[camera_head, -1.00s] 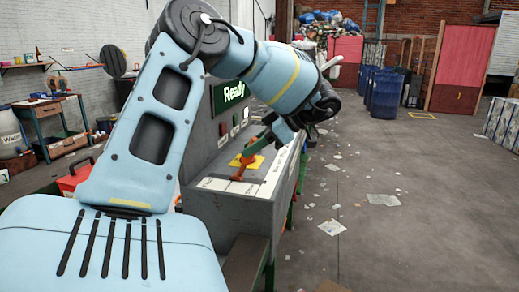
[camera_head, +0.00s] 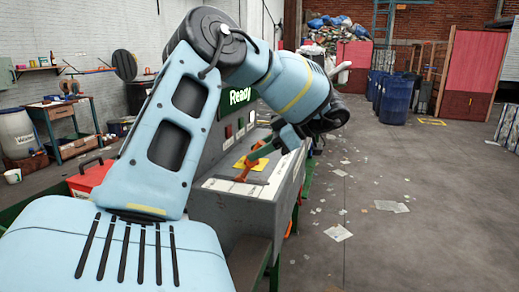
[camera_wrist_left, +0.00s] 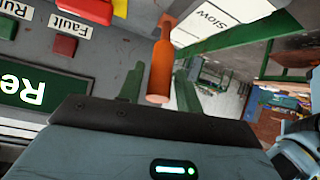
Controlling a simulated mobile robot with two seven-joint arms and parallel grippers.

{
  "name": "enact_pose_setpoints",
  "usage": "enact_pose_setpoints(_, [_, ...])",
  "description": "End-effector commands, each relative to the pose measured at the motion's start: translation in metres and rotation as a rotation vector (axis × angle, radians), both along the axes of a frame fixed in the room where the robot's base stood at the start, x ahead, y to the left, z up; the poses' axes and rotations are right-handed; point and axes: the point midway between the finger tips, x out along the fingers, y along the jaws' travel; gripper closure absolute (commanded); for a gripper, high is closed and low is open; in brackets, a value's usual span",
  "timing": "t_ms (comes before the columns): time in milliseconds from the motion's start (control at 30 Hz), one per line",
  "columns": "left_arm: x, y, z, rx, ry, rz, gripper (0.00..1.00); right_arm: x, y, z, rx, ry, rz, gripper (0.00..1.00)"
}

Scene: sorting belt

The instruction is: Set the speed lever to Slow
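The orange speed lever (camera_head: 246,169) stands up from the top of the grey control box (camera_head: 238,212). Its round handle (camera_wrist_left: 159,75) points toward the camera in the left wrist view. My left gripper (camera_head: 268,147) is at the handle's upper end. Its green fingers (camera_wrist_left: 160,88) lie on either side of the handle, with a narrow gap showing, so it looks open around it. A white plate marked "Slow" (camera_wrist_left: 213,20) lies beyond the lever. The lever's base is partly hidden in the wrist view. My right gripper is not in view.
A green "Ready" display (camera_head: 240,96) is on the box's upright panel. A red button (camera_wrist_left: 65,46) and a "Fault" label (camera_wrist_left: 72,26) are near the fingers. A red box (camera_head: 88,177) stands at left. The floor at right is open, with scattered paper.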

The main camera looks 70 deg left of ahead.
Motion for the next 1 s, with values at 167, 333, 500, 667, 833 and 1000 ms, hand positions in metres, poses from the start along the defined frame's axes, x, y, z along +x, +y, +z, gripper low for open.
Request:
enact_pose_setpoints(167, [0.0,0.0,0.0,-0.001,-0.001,0.001,0.55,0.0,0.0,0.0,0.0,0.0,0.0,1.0])
enact_pose_setpoints(333, [0.0,0.0,0.0,-0.001,-0.001,0.001,0.55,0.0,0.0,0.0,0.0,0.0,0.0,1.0])
enact_pose_setpoints(500, [0.01,-0.006,0.006,0.001,-0.001,0.0,0.55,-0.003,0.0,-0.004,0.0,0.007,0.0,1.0])
enact_pose_setpoints(667, [0.028,-0.017,0.02,0.003,0.001,0.0,0.55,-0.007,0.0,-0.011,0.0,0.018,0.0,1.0])
enact_pose_setpoints(833, [0.045,-0.028,0.035,0.0,-0.001,-0.001,0.55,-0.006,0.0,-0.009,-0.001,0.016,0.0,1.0])
enact_pose_setpoints(1000, [0.053,-0.034,0.043,0.0,-0.002,0.0,0.55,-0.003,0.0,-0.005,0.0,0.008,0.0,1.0])
